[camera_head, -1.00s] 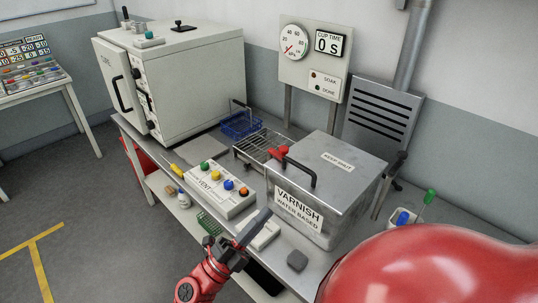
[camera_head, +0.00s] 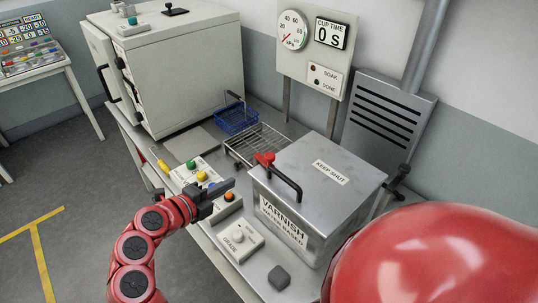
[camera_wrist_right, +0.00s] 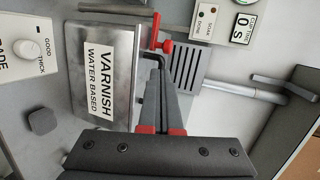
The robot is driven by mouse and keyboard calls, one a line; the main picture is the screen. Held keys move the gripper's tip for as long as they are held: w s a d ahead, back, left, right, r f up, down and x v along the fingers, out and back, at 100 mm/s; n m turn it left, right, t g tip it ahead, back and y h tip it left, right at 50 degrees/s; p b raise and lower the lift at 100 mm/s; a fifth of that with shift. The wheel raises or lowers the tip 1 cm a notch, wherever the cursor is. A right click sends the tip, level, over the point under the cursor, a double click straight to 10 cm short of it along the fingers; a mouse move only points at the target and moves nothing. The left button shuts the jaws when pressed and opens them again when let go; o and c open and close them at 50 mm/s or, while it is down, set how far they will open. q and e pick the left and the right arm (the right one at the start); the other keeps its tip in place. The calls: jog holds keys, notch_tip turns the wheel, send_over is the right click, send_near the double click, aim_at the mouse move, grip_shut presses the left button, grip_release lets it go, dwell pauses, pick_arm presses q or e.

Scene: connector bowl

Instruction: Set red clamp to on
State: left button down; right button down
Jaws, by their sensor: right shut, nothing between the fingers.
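The red clamp (camera_head: 265,158) sits at the left edge of the lid of the grey metal varnish tank (camera_head: 325,165), next to the lid's black handle (camera_head: 287,177). In the right wrist view the red clamp (camera_wrist_right: 156,32) shows near the top centre, beyond the fingertips.
A grade knob box (camera_head: 237,240) and grey block (camera_head: 279,277) lie in front of the tank. A wire rack (camera_head: 256,143) and blue basket (camera_head: 237,117) stand behind. A gauge panel (camera_head: 308,72) rises at the back.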

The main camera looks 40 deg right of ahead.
aim_at(268, 160)
jog(key=p+x, duration=0.2)
jog(key=x, duration=0.2)
jog(key=p+x, duration=0.2)
jog(key=x, duration=0.2)
jog(key=r+p+x, duration=0.1)
jog(key=p+x, duration=0.1)
jog(key=x, duration=0.3)
jog(key=shift+d+r, duration=0.1)
jog(key=shift+d, duration=0.05)
jog(key=shift+w+d, duration=0.1)
jog(key=shift+d, duration=0.45)
jog(key=shift+s+d+b, duration=0.2)
jog(key=shift+d+b, duration=0.05)
jog(key=shift+b, duration=0.15)
jog(key=shift+a+r, duration=0.1)
jog(key=shift+a, duration=0.1)
jog(key=shift+d, duration=0.1)
